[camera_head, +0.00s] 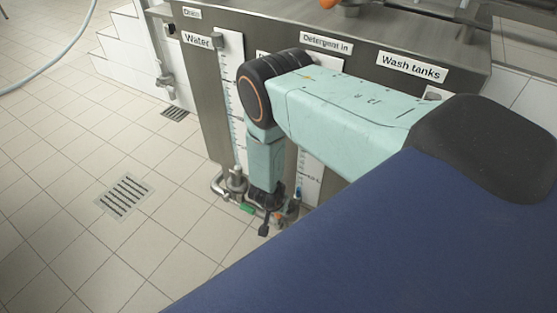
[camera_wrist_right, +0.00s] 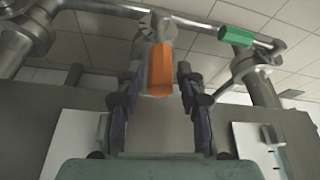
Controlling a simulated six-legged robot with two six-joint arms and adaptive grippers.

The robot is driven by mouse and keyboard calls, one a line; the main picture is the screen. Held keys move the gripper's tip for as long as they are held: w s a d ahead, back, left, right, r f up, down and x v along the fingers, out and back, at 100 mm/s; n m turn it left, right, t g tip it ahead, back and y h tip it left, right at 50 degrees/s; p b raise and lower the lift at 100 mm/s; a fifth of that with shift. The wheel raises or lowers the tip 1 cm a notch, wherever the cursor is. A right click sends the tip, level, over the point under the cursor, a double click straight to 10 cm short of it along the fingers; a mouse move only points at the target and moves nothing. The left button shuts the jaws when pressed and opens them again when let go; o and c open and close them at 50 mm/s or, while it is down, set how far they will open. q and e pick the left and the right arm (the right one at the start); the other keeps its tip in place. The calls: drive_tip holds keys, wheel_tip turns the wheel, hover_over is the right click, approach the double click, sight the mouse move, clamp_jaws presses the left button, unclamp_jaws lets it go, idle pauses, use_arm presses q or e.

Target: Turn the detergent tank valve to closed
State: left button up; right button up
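An orange valve handle (camera_wrist_right: 160,70) hangs from the metal pipework in the right wrist view. My right gripper (camera_wrist_right: 157,85) has one finger on each side of it, with visible gaps, so it is open and not touching the handle. In the head view my right gripper (camera_head: 265,215) points down at the low pipes in front of the machine and hides much of the valve area. A green valve handle (camera_head: 247,208) is close by on the left; it also shows in the wrist view (camera_wrist_right: 235,36). No label shows which handle is the detergent tank's. My left gripper is out of view.
The steel machine (camera_head: 215,95) carries "Water" (camera_head: 198,40), "Detergent in" (camera_head: 326,43) and "Wash tanks" (camera_head: 411,67) labels and upright level gauges. Pipework (camera_head: 218,184) runs low along its front. Open tiled floor with a drain grate (camera_head: 124,196) lies to the left.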

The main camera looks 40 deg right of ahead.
clamp_jaws()
idle(0.6)
drive_tip(key=s+d+f+m+t+y+p, duration=0.1)
drive_tip(key=s+d+f+t+y+p, duration=0.1)
drive_tip(key=s+t+p, duration=0.4)
drive_tip(key=shift+d, duration=0.3)
idle(0.9)
drive_tip(key=shift+f+m, duration=0.1)
drive_tip(key=shift+m, duration=0.2)
drive_tip(key=shift+o, duration=1.6)
unclamp_jaws()
